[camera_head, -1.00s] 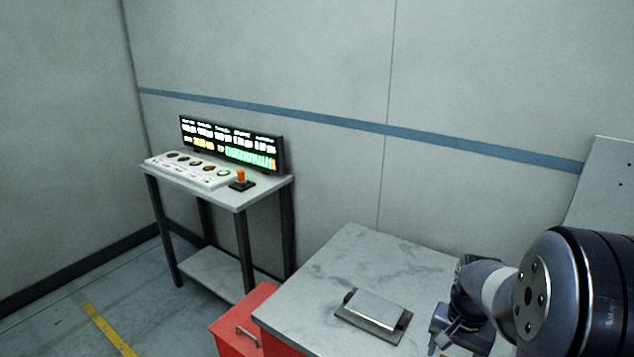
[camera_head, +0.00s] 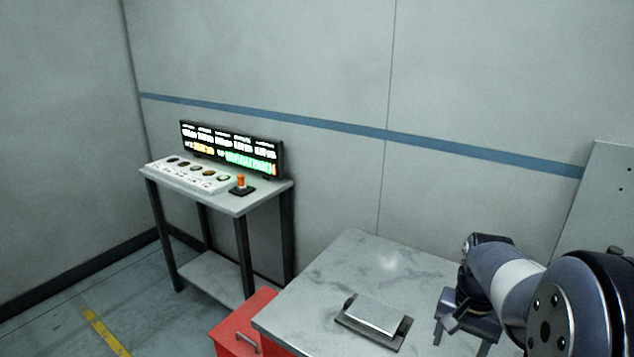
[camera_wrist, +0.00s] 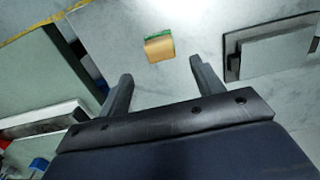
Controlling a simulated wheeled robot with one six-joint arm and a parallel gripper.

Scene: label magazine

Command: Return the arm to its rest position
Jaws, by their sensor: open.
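My gripper (camera_head: 461,341) is at the lower right of the head view, over the right part of the marble-topped table, with its fingers pointing down. In the wrist view my gripper (camera_wrist: 160,72) has its two fingers spread apart with nothing between them. A small tan block with a green edge (camera_wrist: 159,48) lies on the pale surface beyond the fingertips, apart from them. A grey metal block on a dark base (camera_head: 374,315) sits on the table to the left of my gripper; a similar grey block (camera_wrist: 275,50) shows at the right of the wrist view.
The marble tabletop (camera_head: 350,260) is bare behind the metal block. A red drawer unit (camera_head: 240,325) stands below it. A side stand (camera_head: 240,200) at left holds a lit display (camera_head: 230,147), a white panel (camera_head: 187,174) and an orange-topped button (camera_head: 240,182).

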